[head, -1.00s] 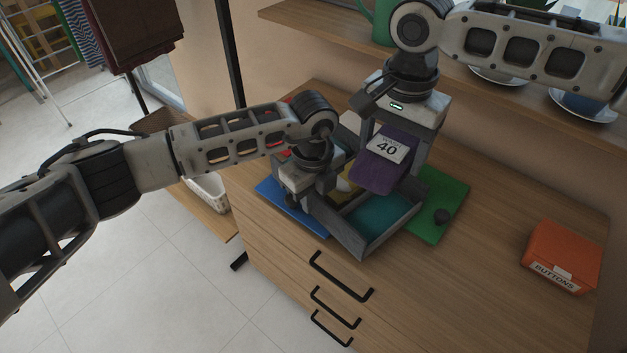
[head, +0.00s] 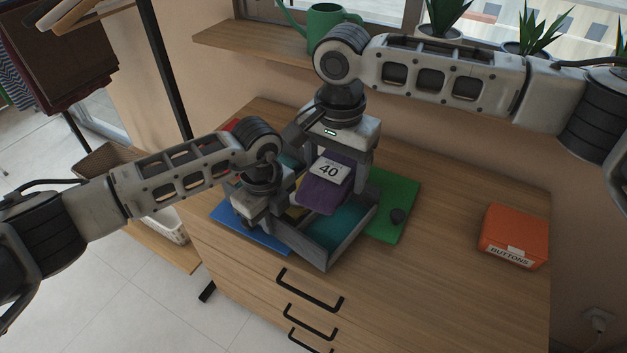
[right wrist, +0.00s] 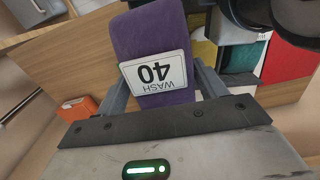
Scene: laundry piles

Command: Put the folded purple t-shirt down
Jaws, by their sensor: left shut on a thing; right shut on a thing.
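The folded purple t-shirt (head: 318,197) hangs from my right gripper (head: 335,180), which is shut on it over a grey divided box. It bears a white "WASH 40" label, readable in the right wrist view, where the shirt (right wrist: 146,35) is between the fingers. The grey box (head: 328,260) stands on the dresser, with teal and yellow cloth in its compartments. My left gripper (head: 266,218) is down at the box's left side and seems shut on its wall; the fingertips are partly hidden. Whether the shirt touches the box is unclear.
An orange buttons box (head: 514,235) stands farther right. A shelf (head: 235,38) with a green can is behind. The dresser's right front is clear.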

